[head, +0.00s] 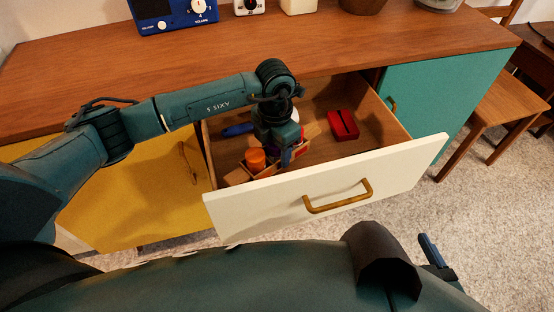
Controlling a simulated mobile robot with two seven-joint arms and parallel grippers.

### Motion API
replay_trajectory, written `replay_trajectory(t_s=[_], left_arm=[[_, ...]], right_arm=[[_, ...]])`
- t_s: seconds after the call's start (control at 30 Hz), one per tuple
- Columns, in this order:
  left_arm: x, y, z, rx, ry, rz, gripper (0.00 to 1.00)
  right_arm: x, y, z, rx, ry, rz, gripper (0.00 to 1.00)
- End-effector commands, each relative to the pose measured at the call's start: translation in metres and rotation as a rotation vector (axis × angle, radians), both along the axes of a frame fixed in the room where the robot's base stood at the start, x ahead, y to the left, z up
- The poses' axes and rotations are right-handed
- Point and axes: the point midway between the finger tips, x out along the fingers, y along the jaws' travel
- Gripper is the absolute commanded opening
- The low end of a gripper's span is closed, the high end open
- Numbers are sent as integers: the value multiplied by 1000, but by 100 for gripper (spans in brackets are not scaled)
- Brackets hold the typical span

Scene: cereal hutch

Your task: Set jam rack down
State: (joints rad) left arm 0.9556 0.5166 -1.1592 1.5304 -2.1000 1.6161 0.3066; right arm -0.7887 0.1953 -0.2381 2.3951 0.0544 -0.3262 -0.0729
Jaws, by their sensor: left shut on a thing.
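The jam rack (238,177) is a small light-wood holder with an orange-topped jar (256,160) in it. It is inside the open drawer (330,187), near the front left. My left gripper (285,150) reaches down into the drawer and is shut on the rack. The wrist and the drawer front hide much of the rack, and I cannot tell whether it touches the drawer floor. A dark blue part that may be my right gripper (432,250) shows at the lower right, outside the drawer; its jaw state is unclear.
A red box-like item (343,125) lies in the drawer right of the rack. A blue item (238,130) lies behind it at the left. Bare drawer floor shows around the red item. A blue radio (175,15) and other things stand along the wooden top (330,45).

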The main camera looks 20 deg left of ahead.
Motion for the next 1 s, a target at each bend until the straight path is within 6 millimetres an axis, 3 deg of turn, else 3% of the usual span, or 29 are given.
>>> replay_trajectory(t_s=[0.3, 0.67, 0.7, 0.93, 1.0], left_arm=[[0, -1, -44, -2, 1, -1, 29], [0, 0, -48, -2, -3, -1, 29], [0, 0, -49, 0, 0, -1, 56], [0, 0, -48, 0, 0, 0, 74], [0, 0, -48, 0, 0, 0, 76]], right_arm=[[2, 3, -9, -17, 2, 14, 80], [2, 3, -13, -22, 6, 16, 80], [2, 4, -12, -24, 6, 17, 80], [2, 4, -12, -24, 7, 18, 80], [2, 4, -12, -24, 6, 18, 80]])
